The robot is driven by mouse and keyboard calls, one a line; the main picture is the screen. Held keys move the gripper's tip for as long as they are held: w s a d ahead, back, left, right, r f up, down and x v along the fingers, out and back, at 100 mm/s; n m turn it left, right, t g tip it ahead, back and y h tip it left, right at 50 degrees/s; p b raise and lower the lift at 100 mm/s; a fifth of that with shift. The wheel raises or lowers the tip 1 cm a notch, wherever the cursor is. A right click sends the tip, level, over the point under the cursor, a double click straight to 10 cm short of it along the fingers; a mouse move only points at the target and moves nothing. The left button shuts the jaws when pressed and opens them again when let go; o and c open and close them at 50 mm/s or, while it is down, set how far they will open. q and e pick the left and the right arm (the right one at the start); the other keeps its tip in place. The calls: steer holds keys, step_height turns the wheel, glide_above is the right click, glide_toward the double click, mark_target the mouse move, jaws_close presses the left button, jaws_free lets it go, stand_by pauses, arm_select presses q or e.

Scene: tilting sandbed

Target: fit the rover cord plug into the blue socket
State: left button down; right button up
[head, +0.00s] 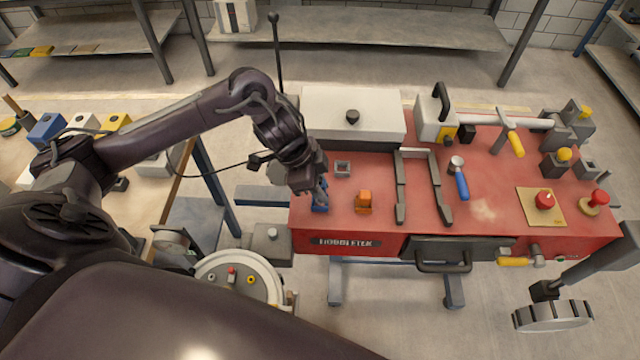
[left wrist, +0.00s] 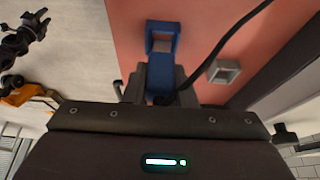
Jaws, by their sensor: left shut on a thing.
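My left gripper (head: 316,192) is over the near left corner of the red bench, pointing down. In the left wrist view its fingers (left wrist: 161,88) are shut on a blue piece (left wrist: 160,82), which I take for the plug; a black cord (left wrist: 235,37) runs from beside them. The blue socket (left wrist: 163,27), a square frame with a pale opening, shows just beyond the fingertips; its blue also shows in the head view (head: 320,203). The held piece meets the frame's edge in the picture. I cannot tell whether they touch. My right gripper is out of view.
A grey socket (head: 342,168) stands just behind the blue one and an orange block (head: 363,202) to its right. A grey forked bracket (head: 401,185) and a blue-handled tool (head: 461,184) lie farther right. A white box (head: 352,125) stands behind.

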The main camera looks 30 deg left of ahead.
arm_select(q)
steer(key=shift+f+b, duration=0.3)
steer(key=shift+f, duration=0.8)
steer(key=c, duration=0.6)
jaws_free()
steer(key=shift+c, duration=0.2)
step_height(320, 180, up, 8)
steer(key=p, duration=0.8)
steer(key=shift+p, duration=0.35)
